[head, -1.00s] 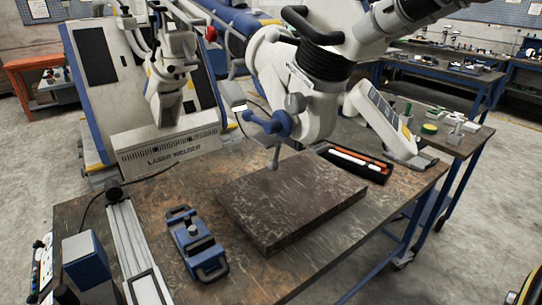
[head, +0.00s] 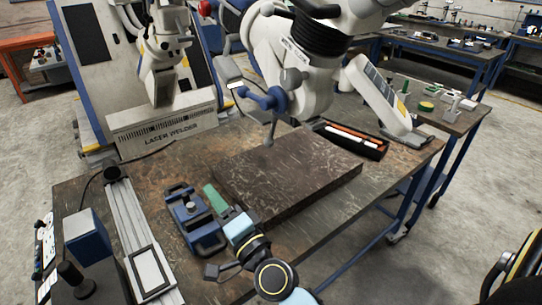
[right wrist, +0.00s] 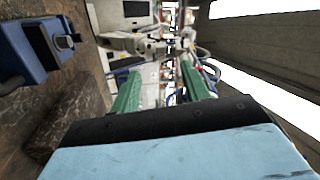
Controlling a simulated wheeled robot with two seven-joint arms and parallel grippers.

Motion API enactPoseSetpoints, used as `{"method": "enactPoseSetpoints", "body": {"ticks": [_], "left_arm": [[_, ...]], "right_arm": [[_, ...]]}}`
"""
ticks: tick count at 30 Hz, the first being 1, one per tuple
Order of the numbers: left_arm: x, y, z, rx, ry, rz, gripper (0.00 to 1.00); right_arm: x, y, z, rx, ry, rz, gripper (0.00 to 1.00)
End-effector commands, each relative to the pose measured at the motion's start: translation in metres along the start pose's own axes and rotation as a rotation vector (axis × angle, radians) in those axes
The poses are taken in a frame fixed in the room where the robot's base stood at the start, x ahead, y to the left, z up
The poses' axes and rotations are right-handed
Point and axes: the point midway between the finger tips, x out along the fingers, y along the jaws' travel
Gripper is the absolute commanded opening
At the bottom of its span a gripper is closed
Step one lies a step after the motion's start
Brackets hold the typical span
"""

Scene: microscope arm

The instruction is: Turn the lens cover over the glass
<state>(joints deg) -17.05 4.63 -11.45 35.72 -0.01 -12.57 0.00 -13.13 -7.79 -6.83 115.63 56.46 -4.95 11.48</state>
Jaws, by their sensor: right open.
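The white microscope head (head: 300,75) hangs on its arm above the workbench, over a dark stone slab (head: 290,175). It carries a blue knob fitting (head: 275,98), a thin rod with a ball end (head: 268,140) and a small grey flap (head: 228,69); I cannot tell which part is the lens cover, and no glass shows clearly. My right gripper (head: 210,190) has green fingers and is low over the bench, between the blue clamp block and the slab, below and apart from the microscope. In the right wrist view its two fingers (right wrist: 160,70) are spread with nothing between them. My left gripper is not in view.
A blue clamp block (head: 192,220) lies left of my right gripper, and a metal rail (head: 130,235) lies further left. The laser welder (head: 165,130) stands behind. A black tool tray (head: 350,138) lies behind the slab. Bare bench lies right of my forearm.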

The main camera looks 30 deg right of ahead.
Motion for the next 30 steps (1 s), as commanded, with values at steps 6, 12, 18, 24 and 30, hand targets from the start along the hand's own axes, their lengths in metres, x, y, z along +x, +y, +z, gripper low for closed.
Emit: {"method": "enactPoseSetpoints", "body": {"ticks": [6, 12, 18, 24, 30], "left_arm": [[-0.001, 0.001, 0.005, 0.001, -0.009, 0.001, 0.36], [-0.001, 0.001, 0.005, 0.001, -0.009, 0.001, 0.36], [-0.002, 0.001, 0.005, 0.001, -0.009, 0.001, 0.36], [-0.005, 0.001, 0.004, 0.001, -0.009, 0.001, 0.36], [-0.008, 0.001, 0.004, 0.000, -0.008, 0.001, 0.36]], "right_arm": [[0.016, -0.034, -0.090, 0.593, 0.522, -0.162, 0.46], [0.008, -0.016, -0.117, 0.950, 0.801, -0.160, 0.46], [0.007, -0.004, -0.123, 1.064, 0.889, -0.142, 0.46], [0.025, 0.003, -0.143, 1.063, 0.890, -0.143, 0.46], [0.054, 0.016, -0.173, 1.061, 0.888, -0.143, 0.46]]}}
